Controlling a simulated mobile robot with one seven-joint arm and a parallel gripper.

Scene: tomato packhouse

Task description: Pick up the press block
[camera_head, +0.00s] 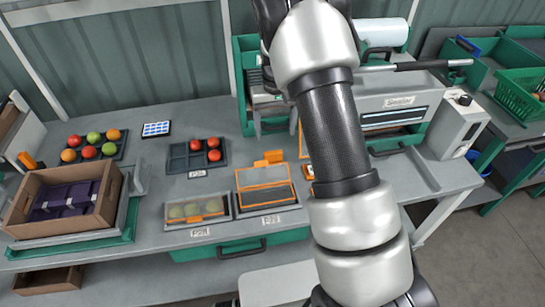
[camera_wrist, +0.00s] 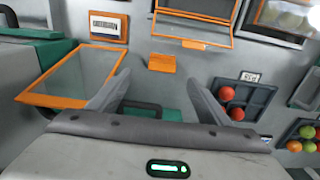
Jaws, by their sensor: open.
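My gripper (camera_wrist: 160,82) is open and empty in the wrist view, its two grey fingers spread apart over the bench. Between and beyond the fingers is a dark loop handle (camera_wrist: 148,104) beside a green part, partly hidden by the gripper body. A small orange block (camera_wrist: 162,63) lies flat on the bench just past the fingertips; it also shows in the head view (camera_head: 268,158) behind an orange-framed tray. I cannot tell for sure which piece is the press block. In the head view, my arm hides my gripper.
An orange-framed clear panel (camera_wrist: 75,75) lies beside the left finger. A dark tray with red tomatoes (camera_head: 172,163) stands left of the arm in the head view. A sealer (camera_head: 400,100) stands at the right and a cardboard box (camera_head: 105,207) at the left. Bench between them is partly bare.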

